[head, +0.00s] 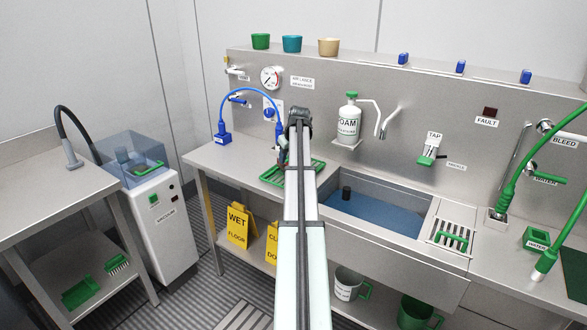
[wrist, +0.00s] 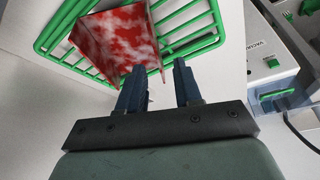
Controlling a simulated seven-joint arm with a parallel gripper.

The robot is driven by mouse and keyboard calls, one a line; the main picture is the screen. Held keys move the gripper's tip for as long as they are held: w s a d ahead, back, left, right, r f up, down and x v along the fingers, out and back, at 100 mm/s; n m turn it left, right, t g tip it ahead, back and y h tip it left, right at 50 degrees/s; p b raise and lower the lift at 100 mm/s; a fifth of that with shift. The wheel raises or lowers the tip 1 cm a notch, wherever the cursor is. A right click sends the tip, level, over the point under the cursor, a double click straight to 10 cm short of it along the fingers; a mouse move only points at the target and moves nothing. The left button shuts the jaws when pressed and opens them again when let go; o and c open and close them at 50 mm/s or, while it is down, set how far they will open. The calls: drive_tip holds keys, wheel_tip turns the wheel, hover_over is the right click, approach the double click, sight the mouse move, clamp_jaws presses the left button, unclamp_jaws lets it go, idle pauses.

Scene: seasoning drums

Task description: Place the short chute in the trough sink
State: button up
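The short chute appears to be the red-and-white stained channel (wrist: 117,36) in the wrist view. It lies on a green wire rack (wrist: 197,24), which also shows on the counter in the head view (head: 271,180). My gripper (wrist: 158,72) is open, its two dark fingers apart at the chute's near end. One chute edge shows between the fingertips; I cannot tell whether they touch it. In the head view my arm hides the chute. The trough sink (head: 400,193) is right of the rack, with blue liquid and a dark upright cylinder in it.
A foam bottle (head: 348,122) stands on a wall shelf behind the sink. A slotted drain plate with a green handle (head: 452,240) lies right of the sink. A blue hose (head: 250,92) arches left of the rack. Yellow floor signs (head: 238,226) stand below the counter.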

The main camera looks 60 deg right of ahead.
drive_tip(key=shift+x, duration=2.65)
drive_tip(key=shift+d, duration=0.15)
drive_tip(key=shift+c, duration=0.5)
clamp_jaws()
